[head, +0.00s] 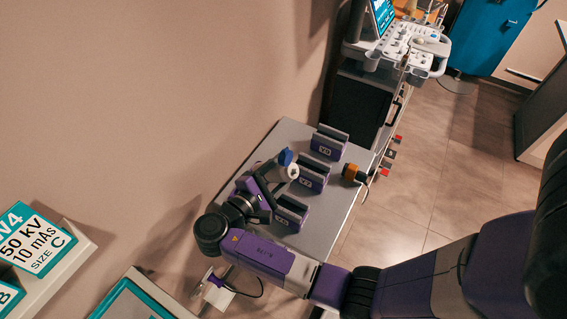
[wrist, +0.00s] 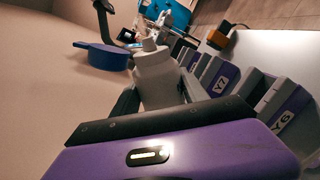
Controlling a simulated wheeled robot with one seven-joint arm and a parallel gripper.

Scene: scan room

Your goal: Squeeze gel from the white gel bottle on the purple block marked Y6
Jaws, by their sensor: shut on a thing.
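My gripper (wrist: 155,98) is shut on the white gel bottle (wrist: 158,75), whose narrow tip points away from my wrist in the wrist view. In the head view my gripper (head: 273,184) holds the bottle (head: 290,173) over the left part of the grey table, beside the purple blocks. The purple block marked Y6 (wrist: 284,112) is at the right of the wrist view, nearest to me and apart from the bottle. It appears to be the nearest block (head: 291,212) in the head view, partly hidden by my gripper.
The block marked Y7 (wrist: 216,82) stands beyond Y6, with another purple block (head: 327,147) farther back. An orange and black thing (head: 352,173) with a cable lies at the table's right edge. A blue round thing (wrist: 101,56) is left of the bottle. The table's front right (head: 325,222) is clear.

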